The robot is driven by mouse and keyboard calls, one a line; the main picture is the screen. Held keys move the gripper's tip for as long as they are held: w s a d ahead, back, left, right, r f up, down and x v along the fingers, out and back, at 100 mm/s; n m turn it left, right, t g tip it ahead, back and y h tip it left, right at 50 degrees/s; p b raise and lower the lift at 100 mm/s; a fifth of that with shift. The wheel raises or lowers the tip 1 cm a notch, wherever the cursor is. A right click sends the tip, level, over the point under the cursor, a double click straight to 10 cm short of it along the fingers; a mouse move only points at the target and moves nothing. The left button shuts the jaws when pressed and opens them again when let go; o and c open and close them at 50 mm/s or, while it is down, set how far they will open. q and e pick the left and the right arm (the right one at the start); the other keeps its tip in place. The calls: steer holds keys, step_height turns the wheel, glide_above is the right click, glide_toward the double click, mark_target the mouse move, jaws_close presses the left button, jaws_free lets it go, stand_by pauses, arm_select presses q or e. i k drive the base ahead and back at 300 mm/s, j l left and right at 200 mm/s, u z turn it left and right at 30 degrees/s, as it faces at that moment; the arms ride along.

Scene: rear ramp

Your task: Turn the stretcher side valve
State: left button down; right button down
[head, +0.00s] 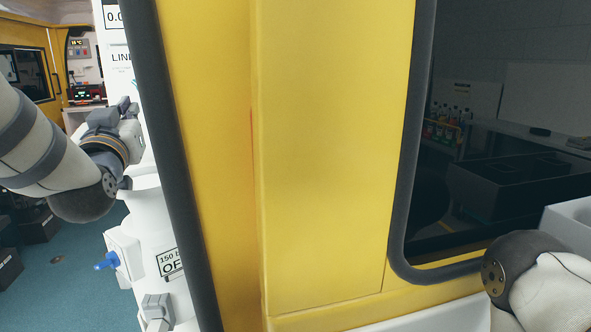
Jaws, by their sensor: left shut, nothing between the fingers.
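A white cylinder-like body (143,212) stands at the left behind the yellow panel's dark edge. On its lower part is a white box (122,250) with a small blue knob (106,261) pointing left. A partly hidden label (171,262) beside it reads "150" and "OF". Which of these is the stretcher side valve I cannot tell for certain. My left gripper (130,106) is shut and empty, in front of the white unit and above the blue knob, apart from the knob. My right arm shows at the lower right, but its gripper is out of view.
A large yellow panel (325,150) with a dark edge strip (165,140) fills the middle and partly hides the white unit. A dark window (500,140) is at the right. Dark boxes (38,222) stand on the blue-green floor (80,270) at the left, with some free floor between.

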mark_target(124, 283)
steer(key=k+l, duration=0.2)
steer(key=k, duration=0.3)
steer(key=k+l, duration=0.2)
steer(key=k, duration=0.3)
